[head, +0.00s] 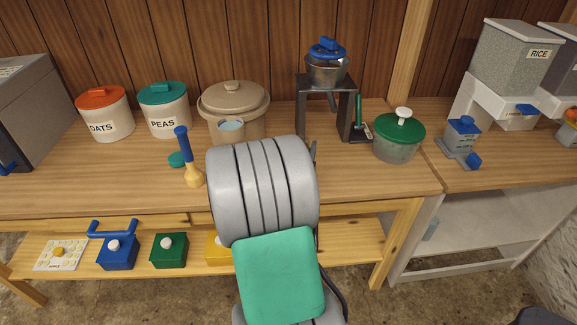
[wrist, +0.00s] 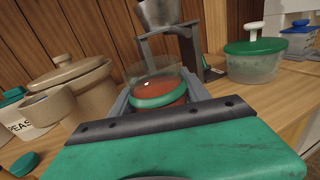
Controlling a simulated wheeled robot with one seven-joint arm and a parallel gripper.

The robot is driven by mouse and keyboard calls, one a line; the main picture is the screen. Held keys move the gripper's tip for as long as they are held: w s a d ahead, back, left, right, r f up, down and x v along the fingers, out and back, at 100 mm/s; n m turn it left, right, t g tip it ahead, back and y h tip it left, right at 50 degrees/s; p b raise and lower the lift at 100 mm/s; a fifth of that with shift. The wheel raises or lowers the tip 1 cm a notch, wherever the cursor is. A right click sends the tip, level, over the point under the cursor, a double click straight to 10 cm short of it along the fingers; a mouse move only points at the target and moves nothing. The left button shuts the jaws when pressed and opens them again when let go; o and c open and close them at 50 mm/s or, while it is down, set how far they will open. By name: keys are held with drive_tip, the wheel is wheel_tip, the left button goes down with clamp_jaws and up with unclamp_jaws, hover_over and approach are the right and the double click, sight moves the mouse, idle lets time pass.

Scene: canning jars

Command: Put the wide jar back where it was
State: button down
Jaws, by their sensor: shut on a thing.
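My gripper (wrist: 158,84) is shut on a glass jar (wrist: 158,94) with reddish contents and a green ring, seen between the two grey fingers in the wrist view. In the head view my own arm hides the jar and most of the gripper. The held jar is over the wooden counter (head: 350,185), in front of a dark metal stand (head: 302,110). I cannot tell whether its base touches the counter. A wide, clear container with a green lid (head: 399,135) stands right of the stand; it also shows in the wrist view (wrist: 256,66).
A beige crock (head: 235,98) with a small cup in front stands left of the stand. A blue-handled yellow tool (head: 190,165) and a green cap (head: 177,159) are further left. OATS (head: 103,115) and PEAS (head: 165,112) canisters stand behind. The counter's right front is bare.

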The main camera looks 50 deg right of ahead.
drive_tip(key=w+d+f, duration=0.1)
drive_tip(key=w+f, duration=0.1)
drive_tip(key=w+d+f+b, duration=0.1)
drive_tip(key=w+d+f, duration=0.1)
drive_tip(key=w+d+f+b, duration=0.1)
drive_tip(key=w+f, duration=0.2)
drive_tip(key=shift+d, duration=0.4)
drive_tip(key=f, duration=0.2)
drive_tip(key=f+b, duration=0.1)
drive_tip(key=f, duration=0.1)
drive_tip(key=shift+w+d, duration=0.2)
drive_tip(key=shift+w, duration=0.15)
drive_tip(key=shift+r, duration=0.15)
drive_tip(key=c, duration=0.5)
unclamp_jaws()
drive_tip(key=shift+s+f, duration=0.1)
drive_tip(key=shift+f, duration=0.1)
